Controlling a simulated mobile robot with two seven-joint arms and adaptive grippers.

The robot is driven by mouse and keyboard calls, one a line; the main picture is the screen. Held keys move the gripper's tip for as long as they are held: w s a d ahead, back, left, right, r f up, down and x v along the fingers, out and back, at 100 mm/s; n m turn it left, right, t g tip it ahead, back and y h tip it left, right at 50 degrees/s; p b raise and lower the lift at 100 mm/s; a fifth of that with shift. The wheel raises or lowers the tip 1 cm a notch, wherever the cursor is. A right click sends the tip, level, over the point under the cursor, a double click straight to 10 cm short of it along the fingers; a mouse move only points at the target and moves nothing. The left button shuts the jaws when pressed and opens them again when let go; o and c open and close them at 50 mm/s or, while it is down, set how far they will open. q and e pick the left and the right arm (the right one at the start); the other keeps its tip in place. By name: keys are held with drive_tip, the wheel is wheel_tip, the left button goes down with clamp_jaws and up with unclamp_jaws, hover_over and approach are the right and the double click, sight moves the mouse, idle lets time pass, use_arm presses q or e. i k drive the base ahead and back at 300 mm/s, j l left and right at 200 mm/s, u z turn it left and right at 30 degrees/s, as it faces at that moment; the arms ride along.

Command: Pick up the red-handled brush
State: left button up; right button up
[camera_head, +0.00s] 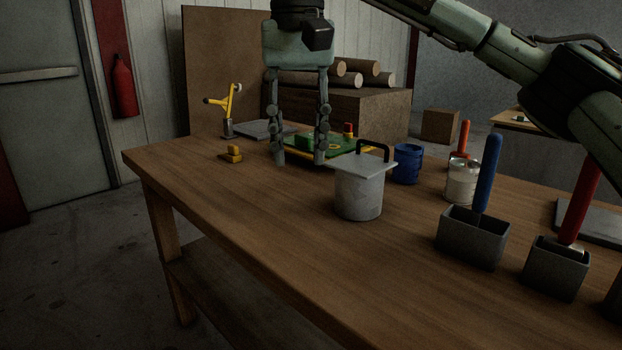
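A long red handle (580,205) stands upright, slightly tilted, in a grey open box (555,270) near the right edge of the table; I take it for the red-handled brush. Its lower end is hidden in the box and its top is covered by my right arm. My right gripper (300,158) hangs pointing down over the far middle of the table, well to the left of the red handle. Its two fingers are spread wide with nothing between them that I can see is held. My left gripper is not in view.
A blue-handled tool (488,172) stands in another grey box (472,238). A lidded grey pot (358,193), a blue cup (407,164) and a whitish tin (461,182) with an orange-red handle stand nearby. A green board (340,145) lies behind the gripper. The table's front left is clear.

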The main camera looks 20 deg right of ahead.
sight(585, 188)
drive_tip(key=i+j+z, duration=0.1)
drive_tip(key=j+z, duration=0.15)
drive_tip(key=z, duration=0.2)
drive_tip(key=i+j+z, duration=0.1)
drive_tip(key=j+z, duration=0.15)
drive_tip(key=z, duration=0.15)
drive_tip(key=j+z, duration=0.25)
drive_tip(key=z, duration=0.2)
drive_tip(key=i+l+z, duration=0.35)
drive_tip(key=k+l, duration=0.05)
drive_tip(key=k, duration=0.05)
